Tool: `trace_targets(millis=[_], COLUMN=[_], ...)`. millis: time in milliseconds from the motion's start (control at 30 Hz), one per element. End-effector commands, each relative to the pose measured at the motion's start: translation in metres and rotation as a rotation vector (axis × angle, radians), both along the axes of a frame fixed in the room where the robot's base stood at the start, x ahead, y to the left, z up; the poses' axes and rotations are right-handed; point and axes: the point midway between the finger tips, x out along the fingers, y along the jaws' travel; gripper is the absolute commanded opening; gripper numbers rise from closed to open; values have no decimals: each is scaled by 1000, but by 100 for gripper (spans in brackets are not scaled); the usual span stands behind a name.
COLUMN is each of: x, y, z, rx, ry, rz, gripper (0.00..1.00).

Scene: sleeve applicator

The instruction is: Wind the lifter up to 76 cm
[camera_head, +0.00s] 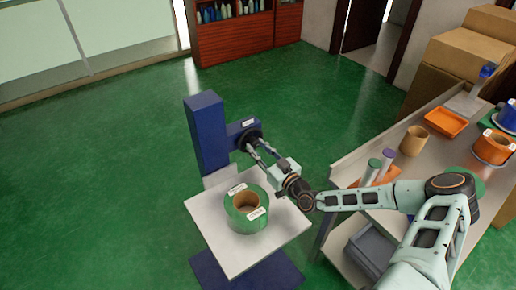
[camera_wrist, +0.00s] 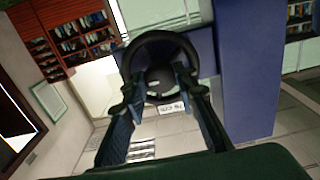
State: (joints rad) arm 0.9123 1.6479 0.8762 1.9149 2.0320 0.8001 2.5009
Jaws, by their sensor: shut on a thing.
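The lifter has a blue column (camera_head: 207,130) and a pale square platform (camera_head: 228,262) at its front. A black handwheel (camera_head: 250,135) sits on a blue arm at the column's right side; its ring also shows in the wrist view (camera_wrist: 140,45). My gripper (camera_head: 255,146) reaches to the wheel from the right. In the wrist view its two fingers (camera_wrist: 159,85) are inside the ring, shut on the wheel's middle part. What exactly lies between the fingertips is partly hidden. A green roll (camera_head: 235,218) with a brown core lies on the platform.
A metal cart (camera_head: 390,167) stands to the right with an orange tray (camera_head: 446,121), a brown core (camera_head: 414,140), several rolls and a grey bin (camera_head: 370,250) below. Boxes (camera_head: 465,55) are stacked behind. The green floor left of the lifter is clear.

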Motion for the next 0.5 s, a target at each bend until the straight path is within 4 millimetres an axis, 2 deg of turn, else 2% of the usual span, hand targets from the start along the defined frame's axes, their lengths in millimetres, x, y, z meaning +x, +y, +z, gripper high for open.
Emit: trace_targets(millis=[33,200,500], x=[0,0,-2], y=[0,0,-2], z=[1,0,0], rx=[0,0,-1], ry=[-1,-1,-1], rz=[0,0,-1], gripper=[28,44,44])
